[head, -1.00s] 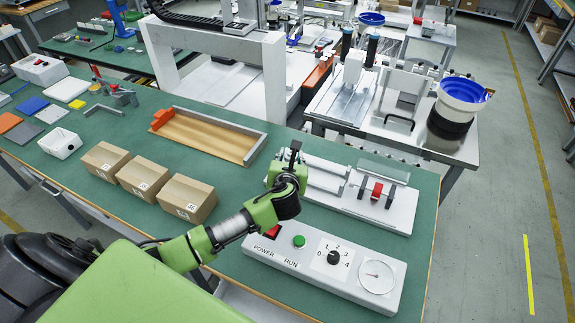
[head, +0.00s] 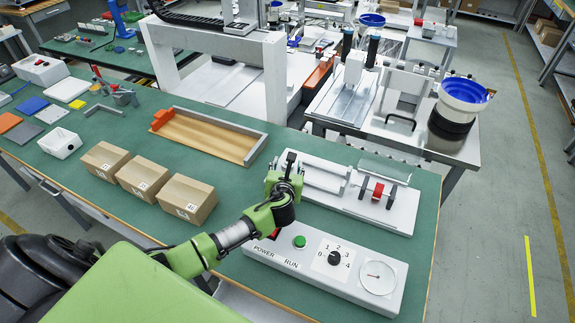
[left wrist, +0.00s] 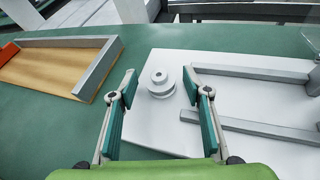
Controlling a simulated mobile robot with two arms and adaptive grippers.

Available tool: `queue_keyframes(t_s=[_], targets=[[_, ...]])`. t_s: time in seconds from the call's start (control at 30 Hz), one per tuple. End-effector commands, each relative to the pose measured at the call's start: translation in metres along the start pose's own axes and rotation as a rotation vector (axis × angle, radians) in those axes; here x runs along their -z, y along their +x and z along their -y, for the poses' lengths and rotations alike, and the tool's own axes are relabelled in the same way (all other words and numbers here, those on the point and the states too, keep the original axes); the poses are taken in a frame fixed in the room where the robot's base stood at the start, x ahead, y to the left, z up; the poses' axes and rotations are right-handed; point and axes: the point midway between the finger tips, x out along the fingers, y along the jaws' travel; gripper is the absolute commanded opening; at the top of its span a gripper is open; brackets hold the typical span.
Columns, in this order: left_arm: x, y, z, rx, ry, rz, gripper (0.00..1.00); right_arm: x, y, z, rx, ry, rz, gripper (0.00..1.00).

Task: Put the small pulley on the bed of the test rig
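The small pulley (left wrist: 160,84) is a pale grey flanged disc with a raised hub. In the left wrist view it appears to lie flat on the white bed (left wrist: 155,120), near its left edge and left of the grey rails. My left gripper (left wrist: 160,82) is open; its teal-padded fingers stand on either side of the pulley, with a gap to each. In the head view the test rig bed (head: 385,217) lies on the green table, and my left gripper (head: 289,162) is over its left end, hiding the pulley. My right gripper is not in view.
A control box (head: 325,262) with a green button and dial stands in front of the rig. Cardboard boxes (head: 188,200) and a wooden tray (head: 205,137) lie to the left.

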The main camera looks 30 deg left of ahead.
Motion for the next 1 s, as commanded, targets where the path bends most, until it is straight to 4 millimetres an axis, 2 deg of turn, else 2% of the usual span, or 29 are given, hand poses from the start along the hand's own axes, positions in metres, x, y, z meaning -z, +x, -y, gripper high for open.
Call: queue_keyframes(t_s=[0.33,0.47,1.0], targets=[[-0.003,-0.001,0.000,0.000,0.000,0.001,0.45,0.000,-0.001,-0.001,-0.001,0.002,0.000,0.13],[-0.003,-0.009,0.000,0.002,0.001,0.001,0.45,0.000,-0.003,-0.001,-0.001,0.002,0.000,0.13],[-0.002,-0.102,0.000,0.002,0.000,0.000,0.45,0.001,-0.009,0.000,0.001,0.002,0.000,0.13]])
